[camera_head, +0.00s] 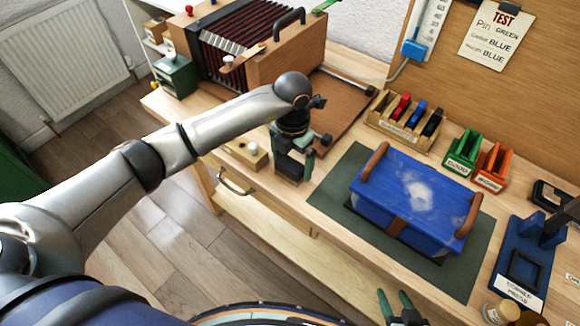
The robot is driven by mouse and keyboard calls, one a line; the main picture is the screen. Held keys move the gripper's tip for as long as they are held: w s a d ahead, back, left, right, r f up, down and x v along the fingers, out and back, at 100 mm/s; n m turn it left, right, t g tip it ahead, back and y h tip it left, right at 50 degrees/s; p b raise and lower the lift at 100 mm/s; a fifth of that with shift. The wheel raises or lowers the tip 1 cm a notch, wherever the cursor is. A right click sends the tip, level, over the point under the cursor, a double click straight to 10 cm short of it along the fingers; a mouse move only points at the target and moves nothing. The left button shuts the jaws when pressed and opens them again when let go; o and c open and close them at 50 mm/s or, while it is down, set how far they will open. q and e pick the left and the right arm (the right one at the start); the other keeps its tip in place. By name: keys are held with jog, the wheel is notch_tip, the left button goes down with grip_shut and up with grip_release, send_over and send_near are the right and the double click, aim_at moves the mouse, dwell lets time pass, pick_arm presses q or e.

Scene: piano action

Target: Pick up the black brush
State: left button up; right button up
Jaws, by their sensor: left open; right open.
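A wooden rack (384,123) at the back of the bench holds a red piece (401,106), a blue piece (417,112) and a black piece (433,122) at its right end. The black piece may be the black brush; it is too small to tell. My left gripper (293,168) is open and points down near the bench's front edge, left of the rack and apart from it. A small dark brown block shows at its fingers; I cannot tell if they touch. My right gripper (396,300) is open at the bottom edge, far from the rack.
A blue box with wooden handles (400,195) sits on a dark green mat (340,175). Green (463,152) and orange (494,168) holders stand right of the rack. A blue press (522,260) is at right. A wooden piano-action case (285,60) stands at the back left.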

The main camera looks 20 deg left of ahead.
aim_at(292, 161)
pick_arm(q)
jog(key=shift+c, duration=0.2)
jog(key=c, duration=1)
jog(key=shift+c, duration=0.2)
jog(key=shift+r, duration=0.1)
jog(key=shift+r, duration=0.45)
notch_tip(292, 161, up, 2)
jog(key=shift+r+b, duration=0.2)
jog(key=shift+b, duration=0.15)
jog(key=s+r, duration=0.9)
jog(key=s, duration=0.5)
jog(key=shift+a+r, duration=0.15)
jog(key=shift+r, duration=0.15)
